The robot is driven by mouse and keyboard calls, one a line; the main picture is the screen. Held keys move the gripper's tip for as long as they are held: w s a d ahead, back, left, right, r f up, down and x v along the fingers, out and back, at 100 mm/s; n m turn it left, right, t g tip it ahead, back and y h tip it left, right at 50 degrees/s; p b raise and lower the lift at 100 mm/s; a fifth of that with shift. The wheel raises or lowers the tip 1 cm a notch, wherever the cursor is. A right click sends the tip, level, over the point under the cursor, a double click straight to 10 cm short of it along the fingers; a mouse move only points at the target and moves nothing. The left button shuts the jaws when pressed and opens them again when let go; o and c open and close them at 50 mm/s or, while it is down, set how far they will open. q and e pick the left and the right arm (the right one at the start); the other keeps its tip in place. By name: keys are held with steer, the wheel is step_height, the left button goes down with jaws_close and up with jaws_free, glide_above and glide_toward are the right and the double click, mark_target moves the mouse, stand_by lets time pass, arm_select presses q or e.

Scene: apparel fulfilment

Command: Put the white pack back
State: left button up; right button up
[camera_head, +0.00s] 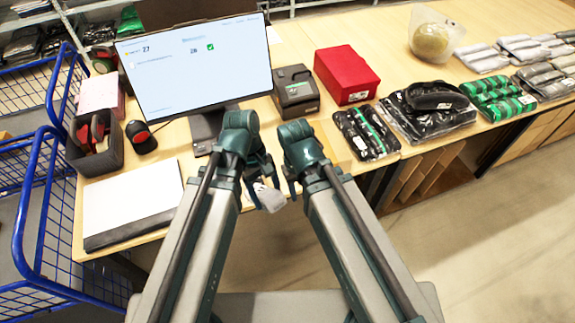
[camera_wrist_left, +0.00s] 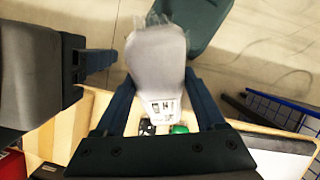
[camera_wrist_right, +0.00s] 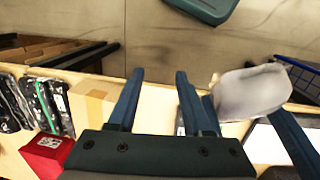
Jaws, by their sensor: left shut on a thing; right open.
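The white pack (camera_head: 270,198), a pale soft pack in clear wrap with a printed label, is held off the table near its front edge. My left gripper (camera_head: 262,188) is shut on it. In the left wrist view the pack (camera_wrist_left: 157,62) sits between the two fingers, label toward the palm. It also shows in the right wrist view (camera_wrist_right: 250,92), beside my right gripper (camera_wrist_right: 158,78). My right gripper is open and empty, close to the right of the left gripper in the head view. Its fingers do not touch the pack.
Along the table's right stand black packs (camera_head: 428,110), green packs (camera_head: 497,97) and pale grey packs (camera_head: 482,58). A red box (camera_head: 346,74), a black printer (camera_head: 296,92) and a monitor (camera_head: 195,72) stand behind the grippers. A blue wire cart (camera_head: 38,220) is at left.

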arm_select(q)
steer(key=w+a+f+m+t+y+b, duration=0.2)
steer(key=w+f+b, duration=0.2)
steer(key=w+f, duration=0.3)
steer(key=m+t+b, duration=0.6)
steer(key=b, duration=0.2)
glide_above(279, 173)
step_height(279, 173, down, 4)
step_height(279, 173, down, 11)
steer(key=b, duration=1)
steer(key=shift+r, duration=0.35)
arm_select(e)
step_height(279, 173, down, 22)
steer(key=shift+r, duration=0.15)
arm_select(q)
steer(key=o, duration=1.3)
steer(key=shift+o, duration=0.2)
